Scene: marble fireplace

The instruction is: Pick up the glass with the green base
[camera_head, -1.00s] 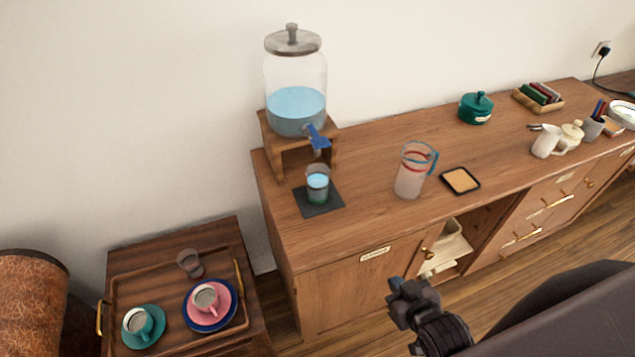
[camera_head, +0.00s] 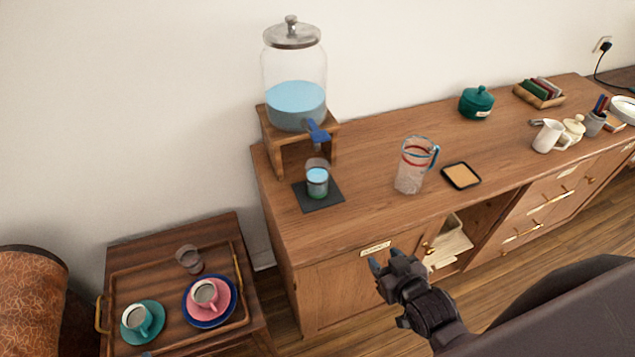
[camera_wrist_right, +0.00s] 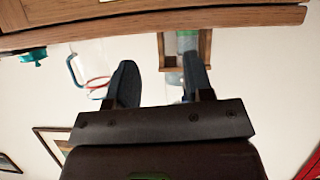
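The glass with the green base (camera_head: 317,183) stands upright on a dark square mat (camera_head: 327,203), below the dispenser's blue tap. It holds light-blue liquid. In the right wrist view, which is upside down, the glass (camera_wrist_right: 187,42) shows in front of the dispenser stand, beyond the fingertips. My right gripper (camera_head: 385,261) is open and empty in front of the cabinet door, to the right of the glass and nearer the camera. Its two spread fingers (camera_wrist_right: 160,80) show in the right wrist view. A small bluish tip (camera_head: 147,354) at the bottom edge appears to be my left gripper; the rest is out of frame.
The water dispenser (camera_head: 295,85) on its wooden stand (camera_head: 275,143) rises behind the glass. A pitcher (camera_head: 411,170) and a coaster (camera_head: 461,175) stand to the right on the cabinet top. A lower tray (camera_head: 175,347) at left holds cups and another glass (camera_head: 189,259).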

